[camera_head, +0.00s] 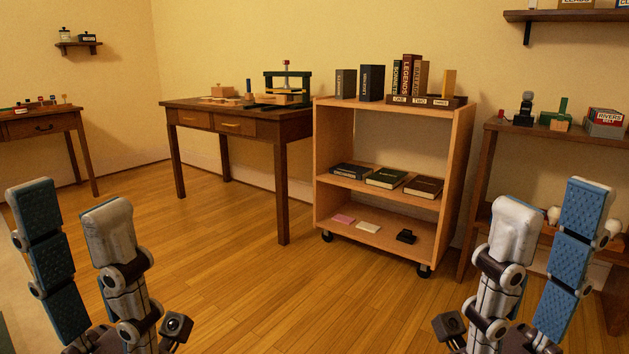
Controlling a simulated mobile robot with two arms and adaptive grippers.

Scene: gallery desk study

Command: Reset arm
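My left gripper (72,215) is at the lower left of the head view. Its blue-padded finger and its grey-white finger stand upright and apart, with nothing between them. My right gripper (550,212) is at the lower right. Its grey-white finger and blue-padded finger are also upright and apart, and it looks empty. Both grippers are in the foreground, in front of the furniture, and neither touches anything that I can see. The lower parts of both arms are cut off by the bottom edge.
A wooden book cart (388,125) on casters holds books and a labelled organizer (425,101). A dark desk (265,128) with a small press (287,83) stands left of it. Side tables stand at far left (40,124) and right (486,150). The wooden floor (230,270) between is clear.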

